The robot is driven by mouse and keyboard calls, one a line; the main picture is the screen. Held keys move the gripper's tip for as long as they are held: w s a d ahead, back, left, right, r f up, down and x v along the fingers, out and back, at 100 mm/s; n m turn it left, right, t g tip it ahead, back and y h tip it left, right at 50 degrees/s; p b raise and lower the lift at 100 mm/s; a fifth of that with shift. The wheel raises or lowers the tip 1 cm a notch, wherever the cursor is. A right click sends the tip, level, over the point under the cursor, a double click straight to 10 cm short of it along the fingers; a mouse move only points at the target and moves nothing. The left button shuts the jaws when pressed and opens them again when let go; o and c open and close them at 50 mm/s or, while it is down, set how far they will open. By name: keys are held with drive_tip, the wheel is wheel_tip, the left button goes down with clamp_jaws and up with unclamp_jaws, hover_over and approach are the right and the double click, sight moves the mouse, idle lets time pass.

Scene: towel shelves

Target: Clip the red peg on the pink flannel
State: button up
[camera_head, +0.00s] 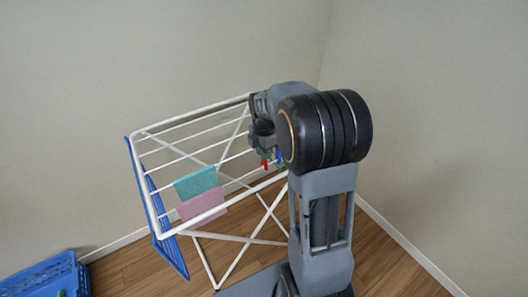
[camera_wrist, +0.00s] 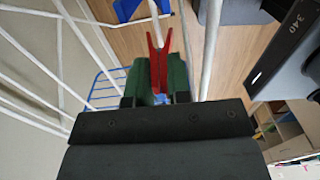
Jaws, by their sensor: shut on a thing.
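The red peg (camera_wrist: 159,62) is in my gripper (camera_wrist: 156,85), held between its green fingers in the wrist view. Its two prongs point away from the gripper. In the head view the red peg (camera_head: 264,164) shows small, just below my gripper (camera_head: 265,155), near the right end of the white rack. The pink flannel (camera_head: 201,205) hangs over a front rail of the rack, to the left of and apart from the peg. The arm hides part of the gripper in the head view. The flannel cannot be made out in the wrist view.
The white drying rack (camera_head: 190,122) stands on the wooden floor with a blue side panel (camera_head: 160,222). A teal flannel (camera_head: 196,183) hangs just behind the pink one. Something blue and green sits beside the gripper. A blue crate (camera_head: 45,274) is at the lower left.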

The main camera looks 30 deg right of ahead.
drive_tip(key=shift+r+p, duration=2.15)
drive_tip(key=shift+r, duration=0.7)
